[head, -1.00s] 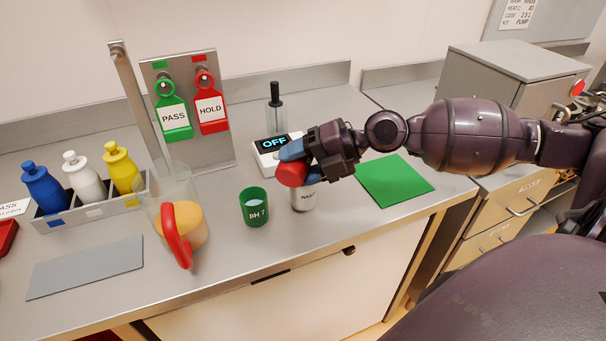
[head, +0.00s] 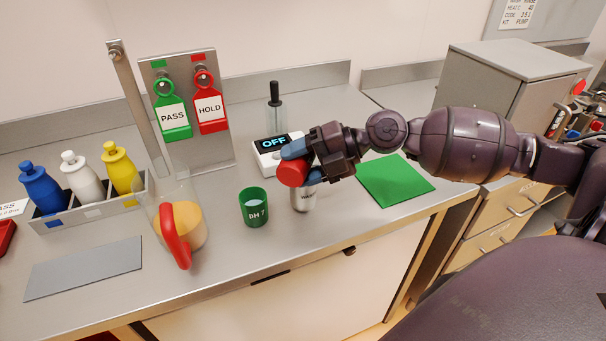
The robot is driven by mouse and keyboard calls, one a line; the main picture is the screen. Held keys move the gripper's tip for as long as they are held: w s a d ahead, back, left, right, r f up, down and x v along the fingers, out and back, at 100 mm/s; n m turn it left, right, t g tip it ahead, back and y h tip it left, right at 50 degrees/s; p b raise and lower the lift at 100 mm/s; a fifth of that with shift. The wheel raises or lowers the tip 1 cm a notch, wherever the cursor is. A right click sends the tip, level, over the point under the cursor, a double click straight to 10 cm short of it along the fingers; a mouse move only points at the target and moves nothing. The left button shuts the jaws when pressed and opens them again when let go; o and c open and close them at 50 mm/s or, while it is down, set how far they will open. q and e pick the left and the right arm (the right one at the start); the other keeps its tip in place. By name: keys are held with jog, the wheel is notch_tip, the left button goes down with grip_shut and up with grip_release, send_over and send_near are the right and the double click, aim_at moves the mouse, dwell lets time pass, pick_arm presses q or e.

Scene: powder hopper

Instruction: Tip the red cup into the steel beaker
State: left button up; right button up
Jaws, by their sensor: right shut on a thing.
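My right gripper (head: 304,158) is shut on the red cup (head: 291,173). It holds the cup tipped on its side above the steel beaker (head: 304,198). The beaker stands upright on the counter, its upper part partly hidden by the cup and gripper. I cannot see into the cup or the beaker, so I cannot tell whether anything is flowing. My left gripper is not in view.
A green cup marked pH 7 (head: 254,207) stands just left of the beaker. A meter reading OFF (head: 275,150) is behind. A green mat (head: 395,181) lies to the right. A clear jug with a red handle (head: 176,238) and a bottle rack (head: 95,215) are left.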

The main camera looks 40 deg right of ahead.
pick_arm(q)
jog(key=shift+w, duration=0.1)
pick_arm(e)
jog(key=shift+f, duration=0.15)
dwell(0.3)
jog(key=shift+r, duration=0.4)
jog(key=shift+s+a+r+n, duration=0.1)
jog(key=shift+n, duration=0.2)
jog(key=shift+s+a+f+n+h, duration=0.2)
jog(key=shift+a+n+h, duration=0.1)
jog(key=shift+h, duration=0.2)
jog(key=shift+p, duration=0.45)
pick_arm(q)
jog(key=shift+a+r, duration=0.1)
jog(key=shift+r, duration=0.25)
pick_arm(e)
jog(key=shift+f, duration=0.1)
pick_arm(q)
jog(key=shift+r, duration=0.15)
pick_arm(e)
jog(key=shift+a, duration=0.1)
jog(key=shift+s+p, duration=0.1)
jog(key=shift+p, duration=0.2)
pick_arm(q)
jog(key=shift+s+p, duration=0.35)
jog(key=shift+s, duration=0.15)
pick_arm(e)
jog(key=shift+s+a+f+n+t+h, duration=0.15)
jog(key=shift+f+n+t+h, duration=0.2)
jog(key=shift+n+h, duration=0.25)
